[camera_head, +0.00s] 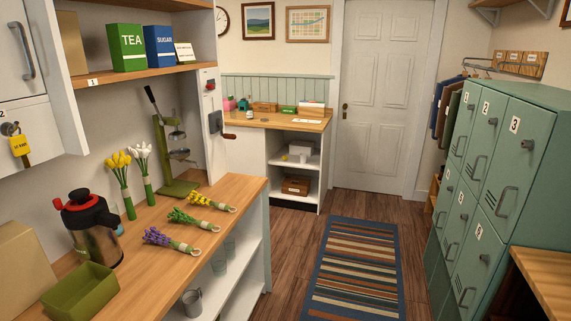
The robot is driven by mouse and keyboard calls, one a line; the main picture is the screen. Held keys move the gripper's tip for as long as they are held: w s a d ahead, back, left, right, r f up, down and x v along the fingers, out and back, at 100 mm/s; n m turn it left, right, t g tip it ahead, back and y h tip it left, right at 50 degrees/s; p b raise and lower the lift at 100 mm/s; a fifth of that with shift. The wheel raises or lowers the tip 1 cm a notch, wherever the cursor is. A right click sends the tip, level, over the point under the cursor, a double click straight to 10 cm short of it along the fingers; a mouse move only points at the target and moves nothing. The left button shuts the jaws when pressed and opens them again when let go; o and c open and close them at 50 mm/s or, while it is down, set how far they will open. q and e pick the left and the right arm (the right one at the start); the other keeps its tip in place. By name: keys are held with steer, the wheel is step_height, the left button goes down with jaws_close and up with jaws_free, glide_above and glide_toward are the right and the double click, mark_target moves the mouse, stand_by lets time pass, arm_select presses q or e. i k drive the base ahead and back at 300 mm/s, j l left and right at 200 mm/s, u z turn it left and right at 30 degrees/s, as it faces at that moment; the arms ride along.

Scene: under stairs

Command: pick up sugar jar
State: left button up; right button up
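The blue sugar jar (159,47) is a box-shaped container with the white label "SUGAR". It stands upright on the wooden shelf (137,77) at the upper left. A green box-shaped tea jar (127,48) stands just to its left, and a small white-and-green card or box (184,52) stands just to its right. Neither of my grippers shows in the head view.
The wooden counter (235,188) below holds a dark jug with a red top (92,228), a green tray (79,292), a green press (172,150) and several flower bunches. Green lockers (500,150) stand at right. The floor around the striped rug (355,270) is clear.

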mark_target(250, 112)
steer(key=i+l+z, duration=0.25)
steer(key=i, duration=0.8)
steer(key=i+j+z, duration=0.15)
steer(key=i+z, duration=0.15)
steer(key=i, duration=0.75)
steer(key=i+u, duration=0.15)
steer(key=i, duration=0.35)
steer(key=i+u, duration=0.15)
steer(key=i, duration=0.3)
steer(key=i+l+u, duration=0.2)
steer(key=i, duration=0.3)
steer(key=i+u, duration=0.15)
steer(key=i, duration=0.3)
steer(key=i+l+u, duration=0.15)
steer(key=i+l, duration=0.15)
steer(key=i, duration=0.2)
steer(key=i+j+u, duration=0.15)
steer(key=i+u, duration=0.25)
steer(key=i, duration=0.25)
steer(key=i+u, duration=0.4)
steer(key=i, duration=0.25)
steer(key=i+l+u, duration=0.4)
steer(key=i, duration=0.25)
